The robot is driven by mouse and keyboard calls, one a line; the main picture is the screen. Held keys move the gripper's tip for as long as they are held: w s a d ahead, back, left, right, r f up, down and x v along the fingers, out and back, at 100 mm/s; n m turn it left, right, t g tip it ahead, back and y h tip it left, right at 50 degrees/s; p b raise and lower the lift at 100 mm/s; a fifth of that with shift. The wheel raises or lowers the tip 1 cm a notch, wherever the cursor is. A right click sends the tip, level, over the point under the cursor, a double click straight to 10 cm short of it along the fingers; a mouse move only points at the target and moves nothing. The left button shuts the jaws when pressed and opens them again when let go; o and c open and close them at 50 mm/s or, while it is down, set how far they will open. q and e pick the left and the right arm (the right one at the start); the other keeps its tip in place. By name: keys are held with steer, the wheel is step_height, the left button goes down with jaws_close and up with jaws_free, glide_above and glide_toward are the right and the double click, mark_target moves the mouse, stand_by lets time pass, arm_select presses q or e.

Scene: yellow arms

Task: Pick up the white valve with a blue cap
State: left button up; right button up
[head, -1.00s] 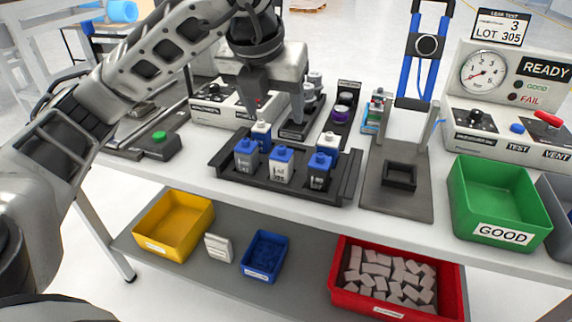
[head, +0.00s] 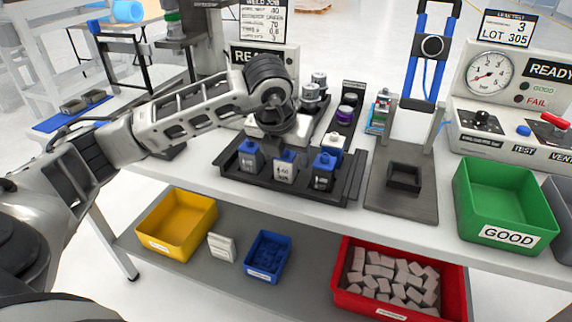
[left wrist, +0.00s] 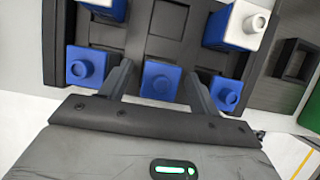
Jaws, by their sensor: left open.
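The white valve with a blue cap (head: 285,170) stands in the front middle of the dark tray (head: 262,183). My left gripper (head: 285,146) is over the tray, just above and behind this valve; its fingertips are hard to make out in the head view. In the left wrist view the gripper (left wrist: 160,76) is open, its fingers either side of the valve's blue cap (left wrist: 160,80), with nothing held. Blue-capped valves with blue-grey (head: 249,158) and dark blue (head: 323,172) bodies stand left and right of it. My right gripper is not in view.
A blue valve with a white cap (head: 331,143) stands behind in the tray. To the right are a black-socketed fixture (head: 404,178), a green GOOD bin (head: 500,200) and a gauge panel (head: 487,75). Yellow, blue and red bins sit on the shelf below.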

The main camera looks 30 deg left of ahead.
arm_select(q)
steer(key=shift+w+f, duration=0.15)
steer(key=shift+f, duration=0.1)
steer(key=c, duration=1.1)
steer(key=shift+r, duration=0.15)
